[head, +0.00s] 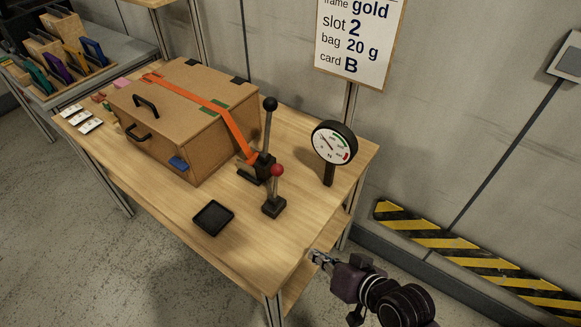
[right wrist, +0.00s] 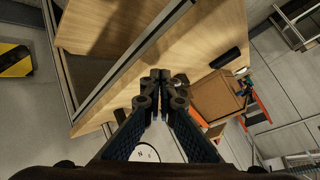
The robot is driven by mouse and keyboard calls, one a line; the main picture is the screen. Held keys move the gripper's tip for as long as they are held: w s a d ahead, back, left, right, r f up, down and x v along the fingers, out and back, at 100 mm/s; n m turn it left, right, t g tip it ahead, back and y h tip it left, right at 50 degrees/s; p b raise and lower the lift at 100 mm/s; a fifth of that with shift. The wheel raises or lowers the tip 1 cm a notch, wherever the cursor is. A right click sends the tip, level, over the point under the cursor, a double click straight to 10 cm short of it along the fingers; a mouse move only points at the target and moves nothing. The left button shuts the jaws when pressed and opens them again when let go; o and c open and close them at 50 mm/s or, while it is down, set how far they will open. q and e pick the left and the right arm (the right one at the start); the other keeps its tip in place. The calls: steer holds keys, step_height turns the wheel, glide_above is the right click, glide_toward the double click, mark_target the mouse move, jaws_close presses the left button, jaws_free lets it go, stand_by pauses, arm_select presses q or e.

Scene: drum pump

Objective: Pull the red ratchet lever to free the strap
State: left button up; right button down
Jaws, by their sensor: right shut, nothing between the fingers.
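A brown box (head: 163,113) stands on the wooden table (head: 165,205), with an orange strap (head: 222,107) over its lid. The strap runs down to a black ratchet block (head: 258,168) with a tall black-knobbed lever (head: 267,130). In front of it a red-knobbed lever (head: 277,171) stands upright on its own small black base. My right gripper (head: 318,258) is past the table's front right edge, apart from both levers. In the right wrist view its fingers (right wrist: 162,78) are shut and empty, and the box (right wrist: 214,95) is to their right. My left gripper is out of view.
A round gauge (head: 334,143) stands right of the levers. A black tray (head: 212,217) lies near the front edge. White cards (head: 82,120) lie at the left. A sign (head: 354,40) stands behind. The table's front right is clear.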

mark_target(276, 185)
steer(key=w+a+r+m+t+y, duration=0.3)
steer(key=w+a+r+m+t, duration=0.1)
steer(key=w+r, duration=0.2)
steer(key=w+d+r+m+t+h, duration=0.1)
steer(key=w+d+r+m+t, duration=0.3)
steer(key=m, duration=0.3)
steer(key=shift+w+d+r+t, duration=0.15)
steer(key=shift+w+d+t, duration=0.3)
steer(key=shift+w, duration=0.45)
steer(key=w+a+p, duration=0.3)
steer(key=w+a, duration=0.3)
steer(key=a, duration=0.1)
steer(key=shift+w, duration=0.2)
